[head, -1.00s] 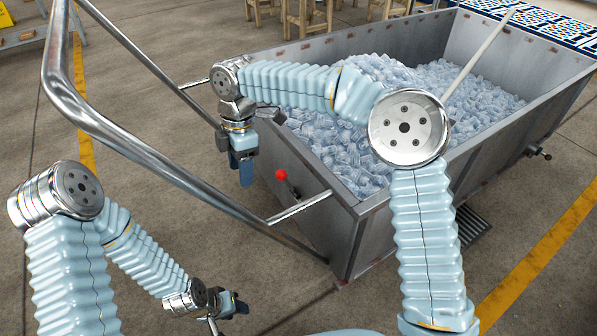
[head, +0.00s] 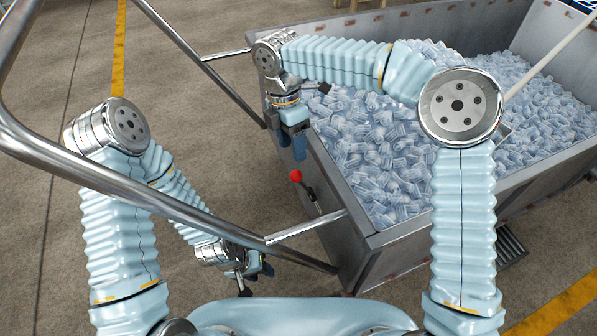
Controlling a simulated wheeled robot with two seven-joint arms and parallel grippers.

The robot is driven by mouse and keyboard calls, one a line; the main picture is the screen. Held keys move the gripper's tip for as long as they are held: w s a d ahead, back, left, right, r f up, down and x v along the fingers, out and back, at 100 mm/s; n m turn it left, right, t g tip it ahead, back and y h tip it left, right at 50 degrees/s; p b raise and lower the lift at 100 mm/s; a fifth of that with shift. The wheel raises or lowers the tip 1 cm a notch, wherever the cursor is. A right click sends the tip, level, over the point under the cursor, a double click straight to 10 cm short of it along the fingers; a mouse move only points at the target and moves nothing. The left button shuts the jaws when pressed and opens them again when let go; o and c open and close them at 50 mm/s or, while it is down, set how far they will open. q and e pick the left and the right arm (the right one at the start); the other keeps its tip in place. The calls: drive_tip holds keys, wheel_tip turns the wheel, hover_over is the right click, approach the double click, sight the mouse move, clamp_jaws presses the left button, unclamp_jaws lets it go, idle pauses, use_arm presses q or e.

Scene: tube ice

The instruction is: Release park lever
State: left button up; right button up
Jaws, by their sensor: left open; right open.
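The park lever (head: 311,199) is a short dark lever with a red ball knob (head: 296,176), on the end wall of the grey metal ice cart (head: 345,240). My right gripper (head: 293,150), with blue fingers, points down just above the knob in the picture. It is open and empty, and a small gap shows between it and the knob. My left gripper (head: 263,270) is low in the picture, below the lever, near the cart's lower bar. It is open with nothing seen in it, and partly hidden by its own wrist.
The cart is filled with clear tube ice (head: 400,150), and a pale pole (head: 545,60) leans in it. A thick metal handlebar (head: 110,180) crosses the left side, passing in front of my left arm. Bare concrete floor (head: 190,80) lies to the left.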

sight(296, 171)
drive_tip(key=f, duration=0.3)
drive_tip(key=s+f, duration=0.1)
drive_tip(key=f, duration=0.2)
drive_tip(key=d+f, duration=0.1)
drive_tip(key=f, duration=0.3)
drive_tip(key=shift+s+b, duration=0.3)
drive_tip(key=shift+s, duration=0.05)
clamp_jaws()
